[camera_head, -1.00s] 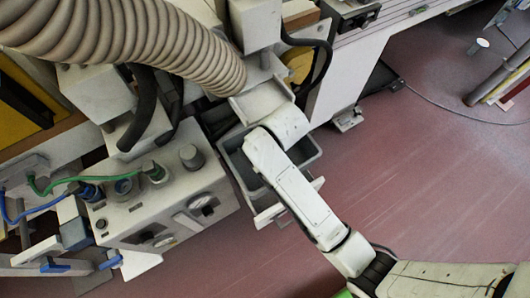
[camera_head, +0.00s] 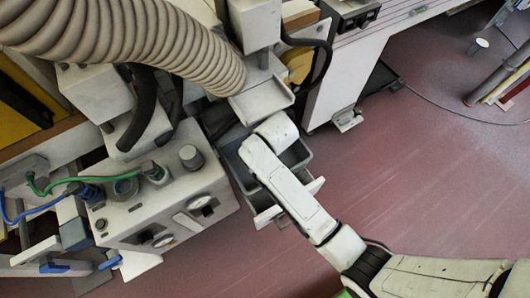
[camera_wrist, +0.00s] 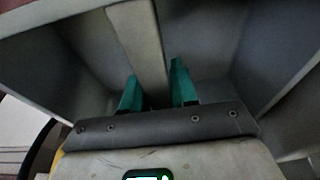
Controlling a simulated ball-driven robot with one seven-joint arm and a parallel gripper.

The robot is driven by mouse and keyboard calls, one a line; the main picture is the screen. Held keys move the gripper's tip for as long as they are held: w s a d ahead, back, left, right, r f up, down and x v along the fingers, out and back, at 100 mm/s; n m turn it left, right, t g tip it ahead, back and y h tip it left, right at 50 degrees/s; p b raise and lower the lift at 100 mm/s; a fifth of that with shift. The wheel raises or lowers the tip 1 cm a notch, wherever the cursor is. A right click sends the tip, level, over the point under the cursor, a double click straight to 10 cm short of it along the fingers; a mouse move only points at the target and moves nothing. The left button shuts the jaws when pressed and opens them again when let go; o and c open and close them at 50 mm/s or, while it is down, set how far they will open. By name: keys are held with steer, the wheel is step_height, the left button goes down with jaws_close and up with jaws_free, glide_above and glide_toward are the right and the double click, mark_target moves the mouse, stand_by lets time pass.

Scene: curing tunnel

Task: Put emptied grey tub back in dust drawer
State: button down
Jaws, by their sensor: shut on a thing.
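The grey tub (camera_head: 242,176) shows in the head view below the ribbed hose, partly covered by my arm. It lies over or inside the pulled-out dust drawer, whose pale front (camera_head: 268,216) shows beside its lower edge; I cannot tell whether it is fully seated. In the wrist view, my gripper (camera_wrist: 156,88) points into the tub's grey interior (camera_wrist: 215,50). Its teal fingers are on either side of a pale grey bar (camera_wrist: 138,42) that crosses the tub, and are shut on it. In the head view the fingers are hidden under my wrist.
A pale control box (camera_head: 165,205) with knobs and cables stands left of the drawer. The ribbed hose (camera_head: 130,40) and a pale chute (camera_head: 262,95) hang close above. A machine leg (camera_head: 345,120) stands to the right. The reddish floor at lower right is open.

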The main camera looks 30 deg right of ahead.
steer(key=shift+f, duration=0.45)
steer(key=c, duration=0.9)
jaws_free()
steer(key=p+v, duration=0.1)
steer(key=v, duration=1.2)
steer(key=shift+w+r, duration=0.1)
steer(key=shift+r, duration=0.05)
steer(key=shift+g, duration=0.9)
steer(key=s+d+f, duration=0.1)
steer(key=s+d, duration=0.1)
steer(key=s, duration=0.4)
steer(key=s+d+f, duration=0.1)
steer(key=s+d, duration=0.2)
steer(key=s, duration=0.4)
steer(key=s+d+f, duration=0.2)
steer(key=s, duration=0.5)
steer(key=shift+d, duration=0.4)
